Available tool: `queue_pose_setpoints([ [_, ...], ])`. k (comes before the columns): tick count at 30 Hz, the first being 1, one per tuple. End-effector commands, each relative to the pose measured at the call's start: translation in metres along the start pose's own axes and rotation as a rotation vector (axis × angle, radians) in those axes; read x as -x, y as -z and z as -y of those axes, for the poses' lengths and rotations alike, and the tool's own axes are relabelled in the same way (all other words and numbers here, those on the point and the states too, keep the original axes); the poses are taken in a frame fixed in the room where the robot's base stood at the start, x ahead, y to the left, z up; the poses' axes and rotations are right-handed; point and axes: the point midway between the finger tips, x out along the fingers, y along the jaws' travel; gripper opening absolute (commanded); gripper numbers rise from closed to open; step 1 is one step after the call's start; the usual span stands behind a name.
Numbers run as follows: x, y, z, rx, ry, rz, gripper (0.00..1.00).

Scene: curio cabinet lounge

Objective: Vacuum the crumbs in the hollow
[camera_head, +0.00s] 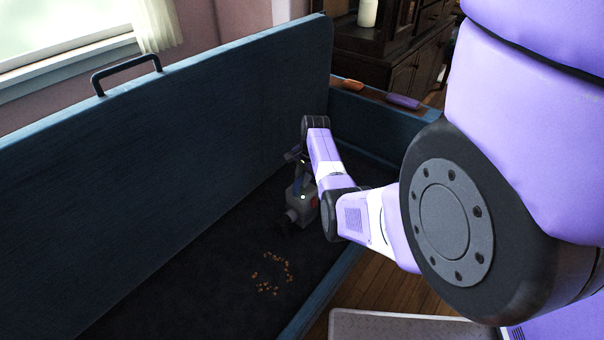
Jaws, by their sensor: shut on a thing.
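The hollow is the dark floor (215,290) inside a blue box-like bench with its lid (200,130) raised. Orange-brown crumbs (272,281) lie scattered in a loose ring on this floor. A small grey hand vacuum (303,203) with a dark nozzle is farther back in the hollow, above and slightly right of the crumbs in the picture. My gripper (299,172) is shut on the vacuum's upper part, partly hidden by my arm. The nozzle points down and left, apart from the crumbs. I cannot tell whether it touches the floor.
An orange object (352,85) and a purple object (403,102) lie on the bench's far ledge. The bench's front wall (325,290) runs close below my arm. A dark cabinet (395,50) stands behind. The hollow's floor left of the crumbs is clear.

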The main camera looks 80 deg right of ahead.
Motion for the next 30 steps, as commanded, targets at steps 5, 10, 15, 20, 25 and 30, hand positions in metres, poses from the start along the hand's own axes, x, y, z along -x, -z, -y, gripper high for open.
queue_pose_setpoints([
  [5, 0.008, -0.009, -0.009, -0.001, 0.003, -0.001, 0.0],
  [10, 0.011, -0.019, -0.022, 0.0, 0.003, -0.001, 0.0],
  [15, 0.013, -0.03, -0.035, 0.0, 0.003, -0.002, 0.0],
  [20, 0.015, -0.04, -0.047, 0.001, 0.003, -0.002, 0.0],
  [25, 0.018, -0.05, -0.06, 0.0, 0.004, -0.002, 0.0],
  [30, 0.02, -0.061, -0.073, 0.001, 0.004, -0.002, 0.0],
])
